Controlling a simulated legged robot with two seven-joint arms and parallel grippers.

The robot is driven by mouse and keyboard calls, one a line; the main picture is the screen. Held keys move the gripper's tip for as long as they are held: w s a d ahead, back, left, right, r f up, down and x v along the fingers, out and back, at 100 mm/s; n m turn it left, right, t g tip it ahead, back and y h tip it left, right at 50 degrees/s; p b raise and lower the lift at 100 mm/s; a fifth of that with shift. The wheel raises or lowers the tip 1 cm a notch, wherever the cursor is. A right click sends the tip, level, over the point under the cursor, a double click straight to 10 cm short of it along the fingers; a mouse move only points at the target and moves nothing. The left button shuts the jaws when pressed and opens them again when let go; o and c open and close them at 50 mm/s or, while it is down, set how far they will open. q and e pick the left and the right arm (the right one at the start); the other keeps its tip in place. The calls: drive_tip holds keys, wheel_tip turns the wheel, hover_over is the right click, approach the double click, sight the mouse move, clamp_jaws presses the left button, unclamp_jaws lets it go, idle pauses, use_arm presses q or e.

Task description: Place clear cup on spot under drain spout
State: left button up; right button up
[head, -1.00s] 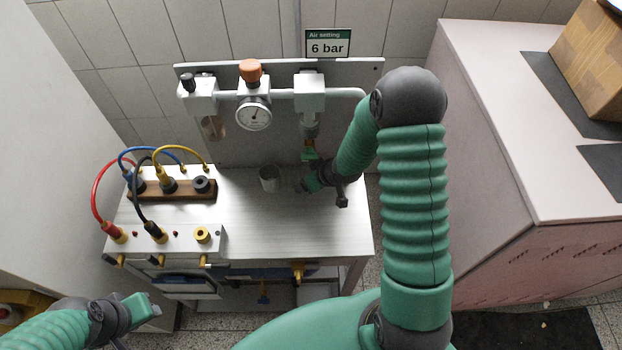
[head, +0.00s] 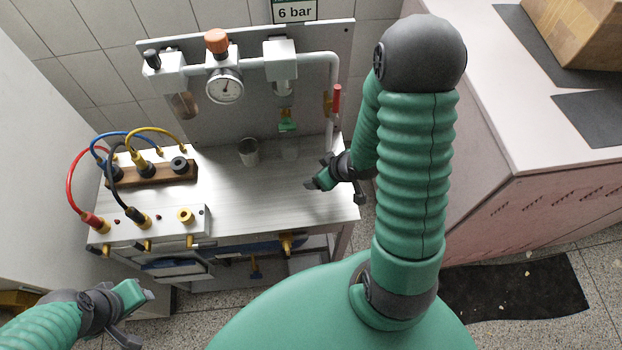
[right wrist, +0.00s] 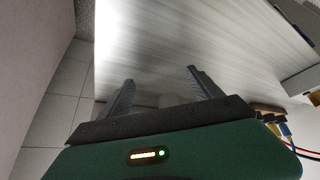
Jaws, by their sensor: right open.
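The drain spout is the small green fitting (head: 288,125) below the right-hand regulator body.
A gauge (head: 225,88) and pipes are fixed to the back panel. Coloured cables (head: 125,165) and sockets fill the bench's left side. The bench front middle is clear.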

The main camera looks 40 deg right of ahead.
drive_tip(key=shift+g+h, duration=0.6)
drive_tip(key=shift+g, duration=0.2)
drive_tip(key=a+r, duration=0.2)
drive_tip(key=r, duration=0.1)
drive_tip(key=a+r, duration=0.1)
drive_tip(key=shift+w+a+r, duration=0.3)
drive_tip(key=shift+a+r, duration=0.05)
drive_tip(key=shift+a, duration=0.05)
use_arm(q)
drive_tip(key=shift+d, duration=0.1)
use_arm(e)
drive_tip(key=s+a+r+m+g+y, duration=0.1)
drive_tip(key=s+a+r, duration=0.3)
drive_tip(key=a, duration=0.5)
drive_tip(key=shift+r+g, duration=0.4)
drive_tip(key=shift+r, duration=0.05)
use_arm(q)
drive_tip(key=shift+a, duration=0.35)
use_arm(e)
drive_tip(key=shift+a, duration=0.3)
use_arm(q)
drive_tip(key=shift+d, duration=0.25)
use_arm(e)
drive_tip(key=shift+d, duration=0.2)
use_arm(q)
drive_tip(key=shift+a, duration=0.15)
use_arm(e)
drive_tip(key=shift+a, duration=0.1)
